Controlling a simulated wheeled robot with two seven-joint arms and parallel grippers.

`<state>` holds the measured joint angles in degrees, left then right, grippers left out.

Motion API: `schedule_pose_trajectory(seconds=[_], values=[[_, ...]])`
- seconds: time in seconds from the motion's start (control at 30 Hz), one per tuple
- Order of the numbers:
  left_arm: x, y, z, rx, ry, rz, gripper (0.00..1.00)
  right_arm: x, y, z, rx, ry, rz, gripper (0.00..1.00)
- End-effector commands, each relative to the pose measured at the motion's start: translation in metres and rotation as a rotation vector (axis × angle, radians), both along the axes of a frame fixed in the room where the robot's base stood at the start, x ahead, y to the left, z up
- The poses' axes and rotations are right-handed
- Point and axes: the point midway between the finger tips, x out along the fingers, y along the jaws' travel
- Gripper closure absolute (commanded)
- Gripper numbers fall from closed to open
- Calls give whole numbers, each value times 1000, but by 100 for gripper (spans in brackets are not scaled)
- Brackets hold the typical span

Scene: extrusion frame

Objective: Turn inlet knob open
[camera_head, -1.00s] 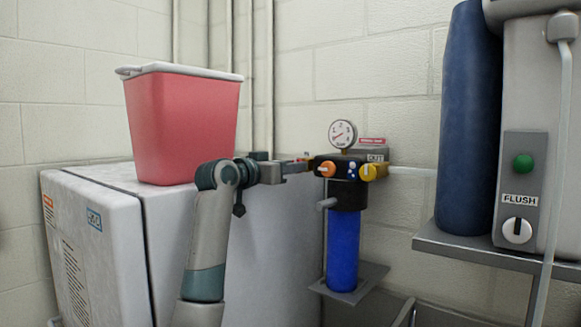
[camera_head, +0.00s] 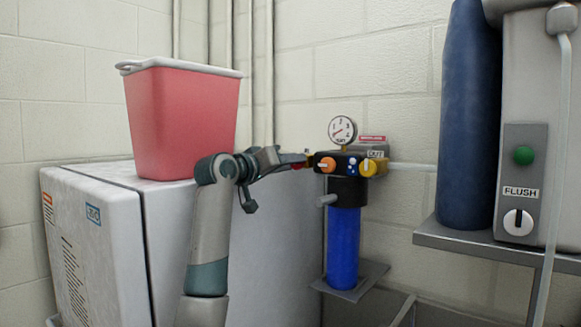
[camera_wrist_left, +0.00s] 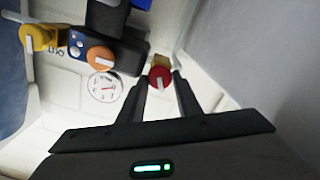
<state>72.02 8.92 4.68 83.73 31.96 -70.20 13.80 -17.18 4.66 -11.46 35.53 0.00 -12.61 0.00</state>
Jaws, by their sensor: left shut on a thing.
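The black filter head (camera_head: 348,163) has a blue bowl below it, a gauge on top, an orange knob (camera_head: 327,164) and a yellow knob (camera_head: 368,168). My left gripper (camera_head: 297,160) reaches its left side. In the left wrist view, a red knob (camera_wrist_left: 160,74) with a white bar sits on a brass fitting between the two fingertips. My left gripper (camera_wrist_left: 161,84) is shut on this red knob. The orange knob (camera_wrist_left: 100,57) and yellow knob (camera_wrist_left: 37,38) stand apart to its left. My right gripper is not in view.
A red bin (camera_head: 185,120) stands on the white cabinet (camera_head: 100,240) behind my left arm. A dark blue cylinder (camera_head: 468,120) and a grey unit with a flush switch (camera_head: 518,222) stand on a shelf at right. Pipes run up the wall.

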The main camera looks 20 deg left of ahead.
Motion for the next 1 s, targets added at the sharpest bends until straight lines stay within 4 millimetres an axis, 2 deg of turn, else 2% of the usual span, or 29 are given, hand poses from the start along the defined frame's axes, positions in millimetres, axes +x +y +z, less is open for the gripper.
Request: schedule_pose_trajectory(seconds=[1.0], values=[[0,3,-1,-881,314,1,91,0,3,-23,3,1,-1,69]])
